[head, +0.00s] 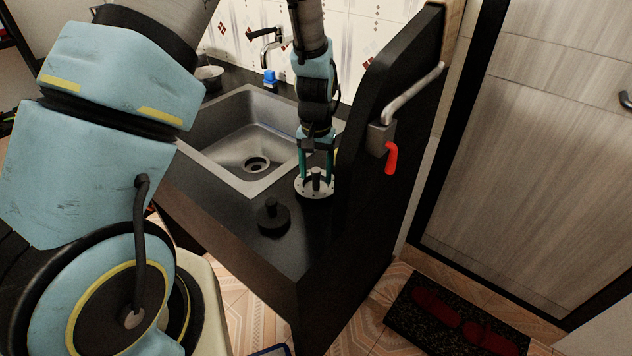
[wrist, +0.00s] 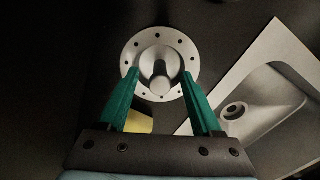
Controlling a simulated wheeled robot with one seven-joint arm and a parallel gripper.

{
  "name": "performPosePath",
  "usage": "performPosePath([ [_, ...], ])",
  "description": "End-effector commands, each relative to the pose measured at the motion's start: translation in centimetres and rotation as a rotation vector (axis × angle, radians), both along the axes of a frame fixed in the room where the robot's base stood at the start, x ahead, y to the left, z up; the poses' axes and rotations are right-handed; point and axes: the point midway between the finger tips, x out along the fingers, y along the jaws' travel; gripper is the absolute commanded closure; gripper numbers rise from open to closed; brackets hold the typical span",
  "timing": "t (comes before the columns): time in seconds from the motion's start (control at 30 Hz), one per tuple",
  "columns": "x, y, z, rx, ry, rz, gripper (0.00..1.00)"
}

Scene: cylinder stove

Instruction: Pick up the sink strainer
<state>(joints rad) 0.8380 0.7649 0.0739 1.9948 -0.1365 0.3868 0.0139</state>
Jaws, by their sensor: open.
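The sink strainer (head: 306,188) is a round, silver, perforated disc with a central knob. It lies on the dark counter, just right of the sink's front corner. In the wrist view the strainer (wrist: 160,45) shows its ring of holes and raised centre post. My gripper (head: 317,172) points down over it in the head view. In the wrist view my gripper's green fingers (wrist: 161,75) are open, one on each side of the knob, over the disc. I cannot tell whether the fingers touch the disc.
A black stopper-like piece with a knob (head: 272,217) stands on the counter nearby. The metal sink (head: 213,122) with its drain is to the left. A dark upright panel (head: 385,90) with a red-handled valve (head: 391,157) stands close to the right of my gripper.

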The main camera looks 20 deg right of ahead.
Motion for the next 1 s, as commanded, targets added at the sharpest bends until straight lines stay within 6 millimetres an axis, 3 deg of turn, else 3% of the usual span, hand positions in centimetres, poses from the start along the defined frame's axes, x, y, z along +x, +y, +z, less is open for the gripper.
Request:
performPosePath([
  [0.13,0.02,-0.01,-0.01,0.000,0.000,0.000,0.33],
  [0.73,0.01,-0.01,0.02,0.000,0.000,0.000,1.00],
  [1.0,0.02,-0.01,0.03,-0.001,-0.001,0.000,1.00],
])
